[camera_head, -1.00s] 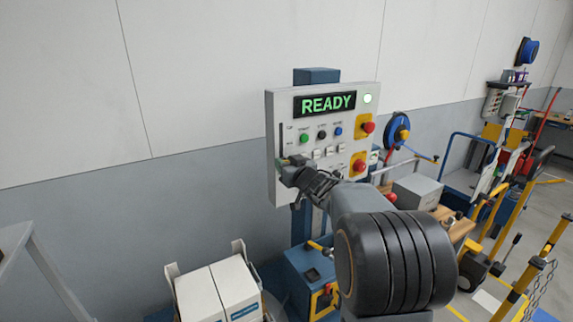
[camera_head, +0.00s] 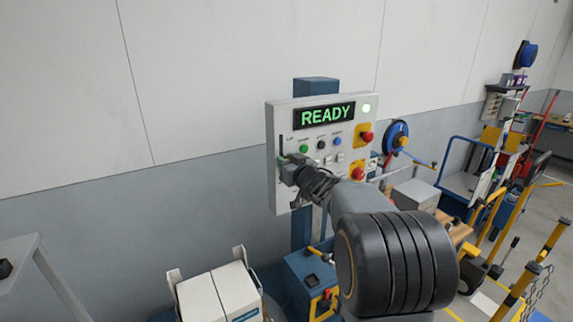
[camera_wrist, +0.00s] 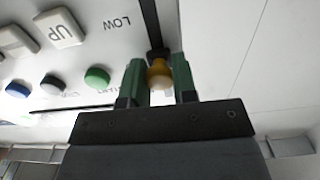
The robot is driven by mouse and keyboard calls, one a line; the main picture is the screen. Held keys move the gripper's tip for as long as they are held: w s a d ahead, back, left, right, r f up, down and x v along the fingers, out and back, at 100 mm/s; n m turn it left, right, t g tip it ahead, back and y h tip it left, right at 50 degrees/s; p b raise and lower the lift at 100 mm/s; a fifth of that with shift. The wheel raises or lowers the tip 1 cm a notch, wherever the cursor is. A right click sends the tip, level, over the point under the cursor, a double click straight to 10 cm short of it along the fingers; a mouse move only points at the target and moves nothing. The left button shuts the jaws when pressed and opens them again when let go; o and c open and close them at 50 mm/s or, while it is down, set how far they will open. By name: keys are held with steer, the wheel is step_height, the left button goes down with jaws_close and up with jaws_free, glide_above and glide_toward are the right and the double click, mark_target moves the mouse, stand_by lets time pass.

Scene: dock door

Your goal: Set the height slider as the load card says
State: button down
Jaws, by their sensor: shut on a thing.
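The control panel (camera_head: 355,146) is a pale box on a blue post, with a lit green READY display (camera_head: 327,115). The height slider is a dark vertical slot (camera_head: 281,146) along its left edge. In the wrist view the slot (camera_wrist: 149,22) runs up to a yellow-brown slider knob (camera_wrist: 159,74), with the label LOW (camera_wrist: 117,22) beside it. My gripper (camera_wrist: 159,82) has its green fingers on both sides of the knob, shut on it. In the head view my gripper (camera_head: 284,161) covers the panel's lower left, hiding the knob. No load card can be made out.
The panel carries green, black and blue buttons, white keys such as UP (camera_wrist: 59,28), and red stop buttons (camera_head: 366,138) on yellow plates. A blue machine (camera_head: 308,281) stands below the panel. The wall left is clear.

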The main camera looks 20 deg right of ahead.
steer(key=shift+r, duration=0.65)
steer(key=shift+f, duration=0.15)
steer(key=c, duration=0.9)
jaws_free()
steer(key=s, duration=0.4)
steer(key=s+d+b, duration=0.1)
steer(key=s, duration=0.4)
steer(key=s+b, duration=0.1)
steer(key=s, duration=0.3)
steer(key=shift+s+d, duration=0.25)
steer(key=shift+s, duration=0.1)
